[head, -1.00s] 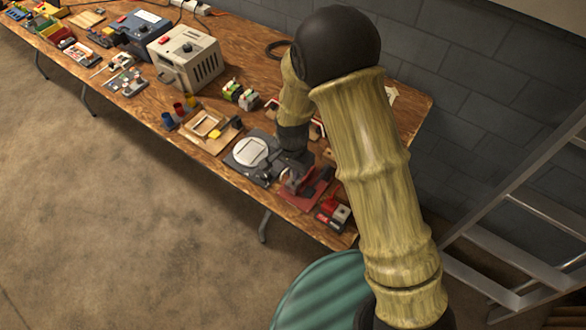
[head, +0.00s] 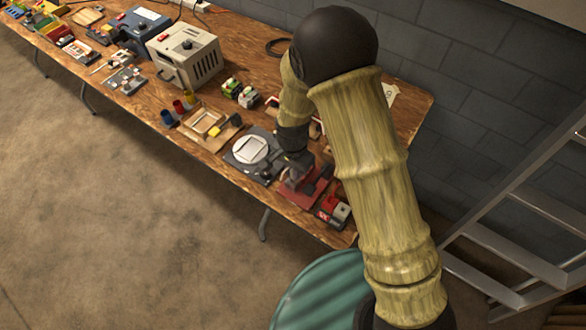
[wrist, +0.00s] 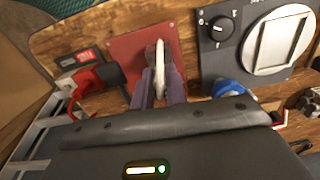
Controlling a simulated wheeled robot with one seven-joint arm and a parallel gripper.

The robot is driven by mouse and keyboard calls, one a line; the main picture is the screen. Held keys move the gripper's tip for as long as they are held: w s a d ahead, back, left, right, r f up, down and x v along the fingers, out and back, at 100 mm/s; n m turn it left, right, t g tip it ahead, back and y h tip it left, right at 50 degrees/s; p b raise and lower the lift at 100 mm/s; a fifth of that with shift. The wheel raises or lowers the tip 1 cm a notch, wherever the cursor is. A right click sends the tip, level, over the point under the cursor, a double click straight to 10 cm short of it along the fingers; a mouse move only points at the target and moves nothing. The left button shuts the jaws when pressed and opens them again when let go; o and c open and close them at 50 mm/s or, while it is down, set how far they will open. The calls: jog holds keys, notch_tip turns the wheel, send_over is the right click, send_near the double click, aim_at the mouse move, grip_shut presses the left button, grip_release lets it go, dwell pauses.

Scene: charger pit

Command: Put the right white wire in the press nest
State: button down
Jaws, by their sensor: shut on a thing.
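My gripper (wrist: 158,88) is shut on a white wire (wrist: 160,62), a pale, thin strip that shows between and beyond the fingertips in the wrist view. The fingers and wire are over the red base plate (wrist: 127,48) of what looks like the press. In the head view my gripper (head: 298,168) is low over the same red plate (head: 296,201), partly hiding it. I cannot make out the nest, and I cannot tell whether the wire touches the plate.
A dark grey unit (wrist: 215,65) with a knob and pale round plate stands right of the red plate in the wrist view. A red-and-black part (wrist: 88,84) stands to the left. A wooden tray (head: 207,122) and beige box (head: 187,55) are farther along the bench.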

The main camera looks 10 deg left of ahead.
jog(key=shift+f+b, duration=0.55)
jog(key=shift+f, duration=0.65)
dwell(0.8)
jog(key=c, duration=1.3)
grip_release()
jog(key=shift+r, duration=0.1)
jog(key=shift+r+p, duration=3)
jog(key=shift+r, duration=0.45)
